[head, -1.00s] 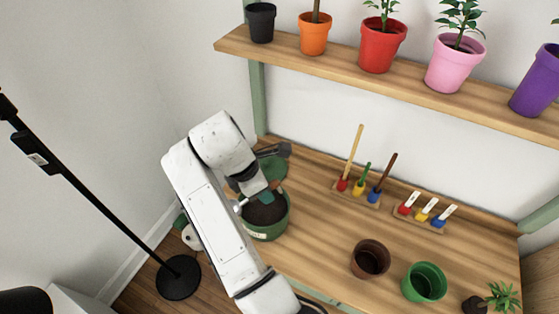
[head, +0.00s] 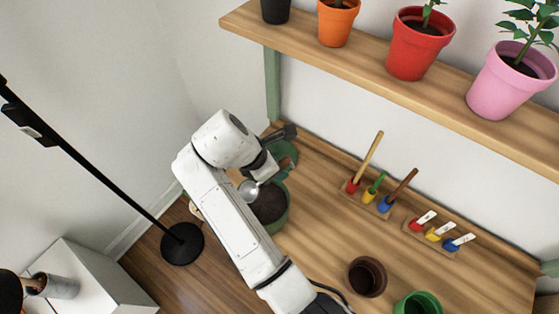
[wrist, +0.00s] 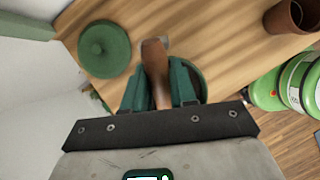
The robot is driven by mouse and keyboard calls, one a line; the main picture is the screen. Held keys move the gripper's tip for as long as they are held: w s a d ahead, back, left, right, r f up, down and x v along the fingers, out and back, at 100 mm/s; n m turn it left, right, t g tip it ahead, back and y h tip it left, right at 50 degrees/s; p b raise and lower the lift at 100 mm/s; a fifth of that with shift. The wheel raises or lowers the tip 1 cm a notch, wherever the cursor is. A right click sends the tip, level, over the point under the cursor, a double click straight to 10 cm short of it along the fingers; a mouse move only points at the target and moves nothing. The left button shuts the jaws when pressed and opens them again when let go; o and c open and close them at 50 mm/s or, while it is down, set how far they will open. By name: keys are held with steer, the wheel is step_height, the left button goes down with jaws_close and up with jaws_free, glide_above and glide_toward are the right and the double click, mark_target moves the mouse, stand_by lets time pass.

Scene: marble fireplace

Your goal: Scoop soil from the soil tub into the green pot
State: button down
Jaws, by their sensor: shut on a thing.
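My gripper (wrist: 160,84) has its green fingers shut on the brown handle of a scoop (wrist: 157,68). In the head view the scoop's metal bowl (head: 248,190) shows at the left rim of the soil tub, apparently above it; whether it holds soil cannot be told. The soil tub (head: 283,216) is dark green with dark soil inside, partly hidden by my arm. The green pot (head: 418,302) is at the bottom edge of the head view, right of the tub, and cut off by the frame.
A brown pot (head: 367,277) stands between tub and green pot. A round green lid (wrist: 104,48) lies beyond the tub. Holders with brushes (head: 370,193) and labels (head: 432,236) line the back, under a shelf of pots (head: 420,80). A black lamp stand (head: 182,243) is left.

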steer(key=f+b, duration=0.2)
steer(key=f, duration=0.1)
steer(key=a+f+h+b, duration=0.1)
steer(key=f+b, duration=0.1)
steer(key=f, duration=0.2)
steer(key=s+f+t+h+b, duration=0.1)
steer(key=f+b, duration=0.1)
steer(key=f, duration=0.1)
steer(key=shift+a+f, duration=0.15)
steer(key=shift+a, duration=0.25)
steer(key=shift+g+y, duration=0.4)
steer(key=shift+y, duration=0.3)
steer(key=r+p, duration=0.2)
steer(key=d+r+p, duration=0.1)
steer(key=r+p, duration=0.1)
steer(key=r, duration=0.1)
steer(key=w+r+p, duration=0.1)
steer(key=r+p, duration=0.1)
steer(key=r, duration=0.1)
steer(key=shift+d+r, duration=0.2)
steer(key=shift+d, duration=0.15)
steer(key=shift+w+d+r, duration=0.1)
steer(key=shift+d+r, duration=0.05)
steer(key=shift+r, duration=0.15)
steer(key=y, duration=0.1)
steer(key=d+g+y, duration=0.1)
steer(key=r+y, duration=0.1)
steer(key=shift+w+d+g+y, duration=0.15)
steer(key=shift+w+g+y, duration=0.15)
steer(key=shift+g+y, duration=0.1)
